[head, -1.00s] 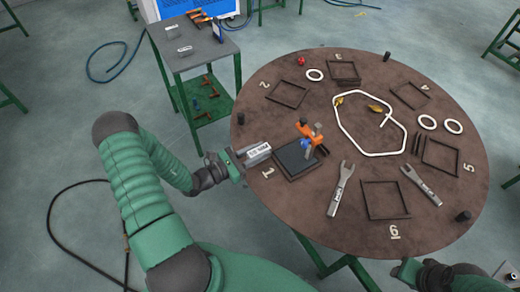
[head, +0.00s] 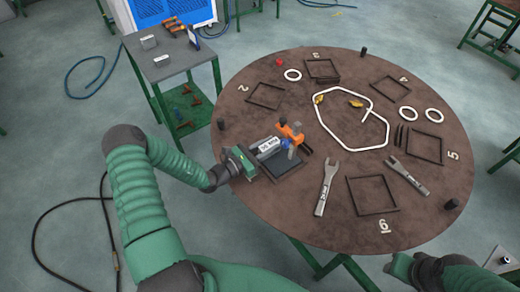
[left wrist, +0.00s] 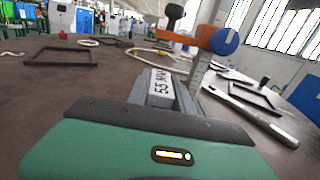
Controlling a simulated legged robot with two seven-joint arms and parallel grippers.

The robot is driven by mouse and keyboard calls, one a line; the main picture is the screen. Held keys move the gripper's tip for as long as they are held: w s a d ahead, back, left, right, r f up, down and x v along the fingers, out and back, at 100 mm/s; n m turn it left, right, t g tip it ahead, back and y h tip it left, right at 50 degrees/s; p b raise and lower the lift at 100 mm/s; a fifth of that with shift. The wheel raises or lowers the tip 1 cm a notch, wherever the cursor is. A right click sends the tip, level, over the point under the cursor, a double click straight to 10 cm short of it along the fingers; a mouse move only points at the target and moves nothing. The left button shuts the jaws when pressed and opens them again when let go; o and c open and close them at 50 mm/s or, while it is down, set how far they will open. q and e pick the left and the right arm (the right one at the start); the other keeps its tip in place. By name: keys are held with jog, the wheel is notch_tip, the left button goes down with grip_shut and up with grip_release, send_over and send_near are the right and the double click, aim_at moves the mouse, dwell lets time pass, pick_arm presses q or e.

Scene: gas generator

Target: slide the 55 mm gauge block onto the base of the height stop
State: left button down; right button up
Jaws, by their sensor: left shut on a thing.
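The 55 mm gauge block (head: 267,145) is a grey bar with a white label; the label also reads 55 in the left wrist view (left wrist: 162,88). My left gripper (head: 252,155) is shut on it and holds it from the left. The height stop has a dark flat base (head: 281,166), a grey post and an orange clamp (head: 291,133) with a blue knob (head: 285,144). The block's far end is at the near-left of the post, over or beside the base; contact is unclear. My right gripper (head: 402,266) is at the lower right, its jaws unclear.
The round brown table (head: 330,235) holds dark square frames, white rings, a white loop tube and two wrenches (head: 326,188). Short black posts stand around its rim. A side table (head: 172,62) with more blocks stands at the back left.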

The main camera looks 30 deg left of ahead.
pick_arm(q)
jog(key=shift+w+d+r, duration=0.2)
jog(key=shift+w+d, duration=0.25)
jog(key=shift+d, duration=0.15)
jog(key=shift+a+f, duration=0.3)
jog(key=shift+a, duration=0.25)
jog(key=shift+d, duration=0.3)
jog(key=c, duration=1.1)
grip_release()
jog(key=shift+d, duration=0.1)
jog(key=shift+o, duration=0.3)
pick_arm(e)
jog(key=shift+d, duration=0.3)
pick_arm(q)
jog(key=shift+a+f, duration=0.1)
jog(key=shift+a, duration=0.1)
jog(key=shift+s+a, duration=0.15)
jog(key=b+v, duration=0.3)
jog(key=v, duration=1.3)
jog(key=shift+s+f, duration=0.1)
jog(key=shift+s, duration=0.15)
pick_arm(e)
notch_tip(320, 180, down, 3)
jog(key=shift+s+f, duration=0.1)
jog(key=shift+f, duration=0.05)
